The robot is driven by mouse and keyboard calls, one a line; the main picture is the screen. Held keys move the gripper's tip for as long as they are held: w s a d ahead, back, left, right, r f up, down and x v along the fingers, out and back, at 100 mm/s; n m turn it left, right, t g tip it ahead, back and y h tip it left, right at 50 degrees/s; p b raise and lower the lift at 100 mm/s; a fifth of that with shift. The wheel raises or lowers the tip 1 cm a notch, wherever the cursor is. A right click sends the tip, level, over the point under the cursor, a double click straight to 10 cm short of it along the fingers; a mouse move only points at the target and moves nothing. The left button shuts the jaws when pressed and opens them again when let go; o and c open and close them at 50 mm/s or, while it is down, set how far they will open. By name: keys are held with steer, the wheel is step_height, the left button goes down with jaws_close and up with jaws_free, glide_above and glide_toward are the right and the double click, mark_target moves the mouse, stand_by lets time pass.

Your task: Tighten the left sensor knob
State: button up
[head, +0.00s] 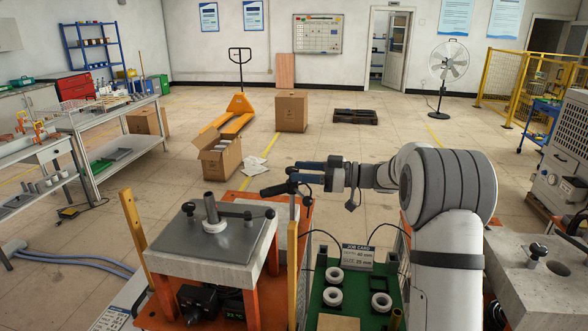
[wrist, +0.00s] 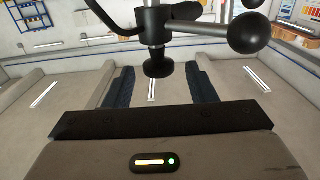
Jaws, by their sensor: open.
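In the wrist view a black knob (wrist: 158,65) hangs on a short metal stem below a black clamp, between my two dark blue finger pads. My gripper (wrist: 159,82) is open, with a visible gap on each side of the knob and no contact showing. I cannot tell whether the knob is fully between the pads in depth. In the head view my gripper (head: 298,171) reaches left to the top of a thin metal post, beside a black handle (head: 274,189). The knob itself is not clear there.
A black ball-ended lever (wrist: 248,37) is close on the right in the wrist view. A grey plate with an upright post (head: 212,222) stands at left on an orange frame. A green tray (head: 358,310) with white rings and a job card (head: 357,255) lies below my arm.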

mark_target(292, 168)
steer(key=shift+w+a, duration=0.2)
steer(key=shift+a, duration=0.6)
steer(key=shift+w+a, duration=0.15)
steer(key=shift+a, duration=0.6)
steer(key=shift+c, duration=0.3)
